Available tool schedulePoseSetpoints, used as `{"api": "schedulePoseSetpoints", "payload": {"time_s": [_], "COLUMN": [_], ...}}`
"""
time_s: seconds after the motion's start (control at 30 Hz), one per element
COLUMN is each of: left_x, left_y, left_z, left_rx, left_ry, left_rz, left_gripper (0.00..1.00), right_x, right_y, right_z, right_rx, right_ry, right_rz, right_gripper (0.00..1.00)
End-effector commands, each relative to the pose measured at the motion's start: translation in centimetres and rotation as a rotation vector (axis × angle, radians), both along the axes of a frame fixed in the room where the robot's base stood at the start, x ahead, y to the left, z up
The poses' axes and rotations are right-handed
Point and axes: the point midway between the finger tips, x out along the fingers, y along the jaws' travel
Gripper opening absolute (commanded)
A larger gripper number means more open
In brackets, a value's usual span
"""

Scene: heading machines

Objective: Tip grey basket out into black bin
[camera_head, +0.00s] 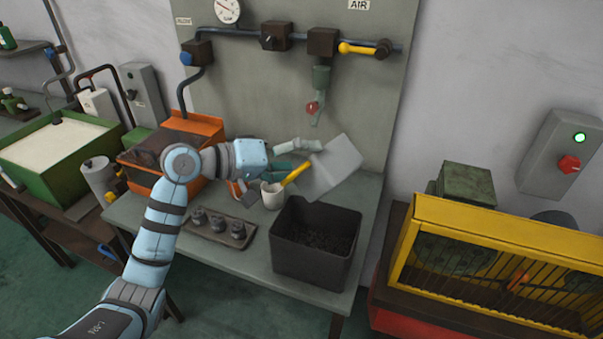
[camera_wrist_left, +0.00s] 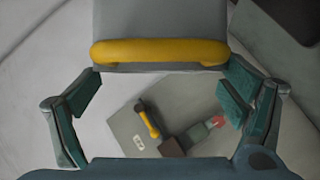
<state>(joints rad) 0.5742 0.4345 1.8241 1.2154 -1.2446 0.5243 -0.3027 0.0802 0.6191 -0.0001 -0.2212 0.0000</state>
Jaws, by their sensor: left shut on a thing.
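The grey basket (camera_head: 338,168) is in the air, tilted, above the table's back right and over the rear of the black bin in the head view. Its yellow handle (camera_head: 296,172) faces my left gripper (camera_head: 286,166), which is shut on it. In the left wrist view the yellow handle (camera_wrist_left: 160,52) spans the gap between my two fingers (camera_wrist_left: 160,92), with the grey basket wall behind it. What the basket holds is hidden. The black bin (camera_head: 298,262) stands upright on the table, open at the top, with dark small pieces on its floor. My right gripper is not in view.
A cream mug (camera_head: 272,196) stands left of the bin. A tray (camera_head: 205,232) with several dark parts lies in front of it. A panel (camera_head: 300,90) with pipes and a hanging nozzle (camera_head: 313,107) rises behind. A yellow-framed cage (camera_head: 480,262) is on the right.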

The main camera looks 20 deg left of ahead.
Motion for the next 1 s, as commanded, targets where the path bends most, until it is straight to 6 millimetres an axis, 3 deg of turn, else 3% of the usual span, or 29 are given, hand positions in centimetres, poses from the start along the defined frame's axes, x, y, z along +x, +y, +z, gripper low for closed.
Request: {"api": "schedulePoseSetpoints", "payload": {"time_s": [0.03,0.2,0.5,0.7,1.0], "left_x": [0.1,0.6,0.5,0.5,0.5], "left_y": [0.2,0.6,0.4,0.4,0.4], "left_z": [-1.2,-1.5,-4.8,-5.3,-5.1], "left_rx": [-0.063,-0.321,-0.811,-0.930,-0.932], "left_ry": [0.027,0.139,0.355,0.406,0.406], "left_rz": [0.002,0.002,0.000,-0.001,-0.001], "left_gripper": [0.32,0.32,0.32,0.32,0.32], "right_x": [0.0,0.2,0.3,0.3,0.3], "right_y": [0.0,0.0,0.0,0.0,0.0], "right_z": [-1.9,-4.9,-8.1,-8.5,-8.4], "right_rx": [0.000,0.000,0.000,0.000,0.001], "right_ry": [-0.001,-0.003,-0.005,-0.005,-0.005], "right_rz": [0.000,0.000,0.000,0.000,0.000], "right_gripper": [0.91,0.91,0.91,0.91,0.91]}}
